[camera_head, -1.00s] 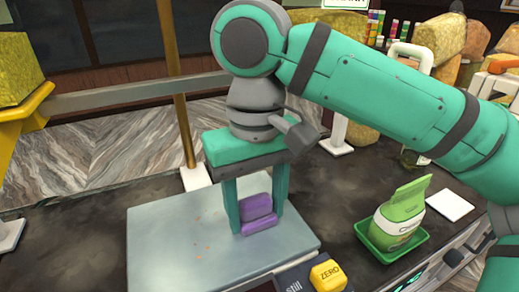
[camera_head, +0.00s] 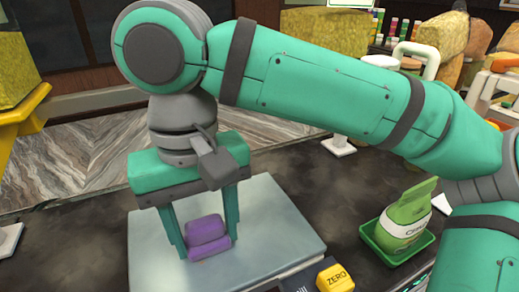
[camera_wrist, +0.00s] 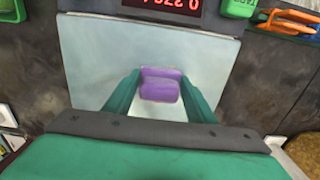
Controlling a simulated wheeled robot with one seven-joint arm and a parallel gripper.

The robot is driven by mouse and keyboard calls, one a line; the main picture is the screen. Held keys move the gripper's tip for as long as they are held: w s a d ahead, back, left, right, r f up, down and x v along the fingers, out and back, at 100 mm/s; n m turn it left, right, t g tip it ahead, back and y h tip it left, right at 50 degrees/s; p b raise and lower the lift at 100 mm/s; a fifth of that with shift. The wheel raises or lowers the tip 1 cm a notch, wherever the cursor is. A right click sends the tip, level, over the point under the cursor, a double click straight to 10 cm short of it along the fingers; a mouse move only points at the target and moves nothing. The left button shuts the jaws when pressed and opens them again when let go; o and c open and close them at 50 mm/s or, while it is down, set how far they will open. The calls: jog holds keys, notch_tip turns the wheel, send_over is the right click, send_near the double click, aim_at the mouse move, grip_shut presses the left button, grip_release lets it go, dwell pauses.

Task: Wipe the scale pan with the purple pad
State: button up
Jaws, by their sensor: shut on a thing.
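The purple pad (camera_head: 207,232) is between the two green fingers of my gripper (camera_head: 205,238), which is shut on it. The pad is low over the left part of the grey scale pan (camera_head: 283,215) and appears to rest on it. In the wrist view the pad (camera_wrist: 160,86) sits between the fingertips, over the pan (camera_wrist: 90,50), with the scale's red display (camera_wrist: 165,4) beyond. The pan's visible surface looks clean, with no clear specks. My gripper and arm hide part of the pan.
A yellow ZERO button (camera_head: 335,278) is at the scale's front right. A green tray (camera_head: 375,243) with a green packet (camera_head: 408,215) stands to the right on the dark counter. A yellow stand (camera_head: 25,120) is at the left. An orange-handled tool (camera_wrist: 290,20) shows in the wrist view.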

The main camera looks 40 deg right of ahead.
jog(key=shift+w+a, duration=0.25)
jog(key=shift+a, duration=1)
jog(key=shift+w+a+r, duration=0.1)
jog(key=shift+a, duration=0.1)
jog(key=shift+r, duration=4.05)
jog(key=shift+d, duration=0.1)
